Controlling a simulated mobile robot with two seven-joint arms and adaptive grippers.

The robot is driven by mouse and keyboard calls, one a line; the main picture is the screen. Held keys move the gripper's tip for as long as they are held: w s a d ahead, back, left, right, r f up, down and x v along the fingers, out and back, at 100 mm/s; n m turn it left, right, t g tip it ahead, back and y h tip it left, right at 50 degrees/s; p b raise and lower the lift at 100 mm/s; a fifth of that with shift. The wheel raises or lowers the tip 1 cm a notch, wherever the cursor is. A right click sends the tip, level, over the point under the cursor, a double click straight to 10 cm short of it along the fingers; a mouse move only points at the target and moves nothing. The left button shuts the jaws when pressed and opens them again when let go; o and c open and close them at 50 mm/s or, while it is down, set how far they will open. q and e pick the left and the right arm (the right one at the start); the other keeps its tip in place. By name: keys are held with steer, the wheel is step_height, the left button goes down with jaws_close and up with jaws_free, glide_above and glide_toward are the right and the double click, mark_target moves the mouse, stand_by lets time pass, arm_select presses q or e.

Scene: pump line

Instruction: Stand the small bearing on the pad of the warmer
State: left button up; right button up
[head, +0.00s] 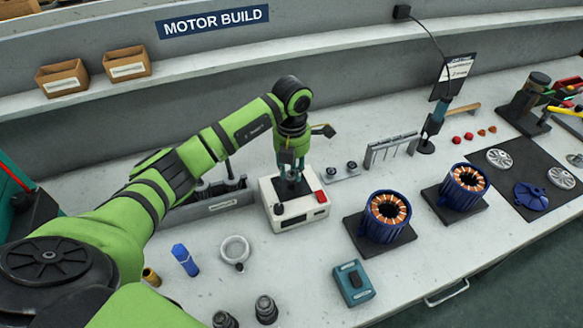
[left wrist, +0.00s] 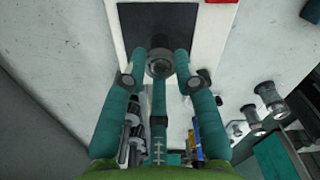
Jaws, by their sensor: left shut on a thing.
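The warmer (head: 282,226) is a white box with a red button and a dark pad (head: 288,190) on top. My left gripper (head: 290,174) is over the pad. In the left wrist view, the left gripper (left wrist: 160,58) is shut on the small bearing (left wrist: 159,66), a grey metal ring between the fingertips. The bearing shows against the near edge of the black pad (left wrist: 157,24). I cannot tell whether it touches the pad. In the head view the fingers mostly hide the bearing. My right gripper is not in view.
A small plate with two dark round parts (head: 351,166) stands right of the warmer. Two copper-wound stators (head: 387,214) are further right. A grey bin (head: 212,205) lies to the left.

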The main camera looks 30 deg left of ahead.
arm_select(q)
steer(key=shift+f+b, duration=0.8)
steer(key=shift+f, duration=0.05)
stand_by(1.0)
steer(key=o, duration=1.2)
steer(key=shift+o, duration=0.2)
steer(key=shift+r+p, duration=2.1)
steer(key=shift+r, duration=0.95)
steer(key=shift+f, duration=0.1)
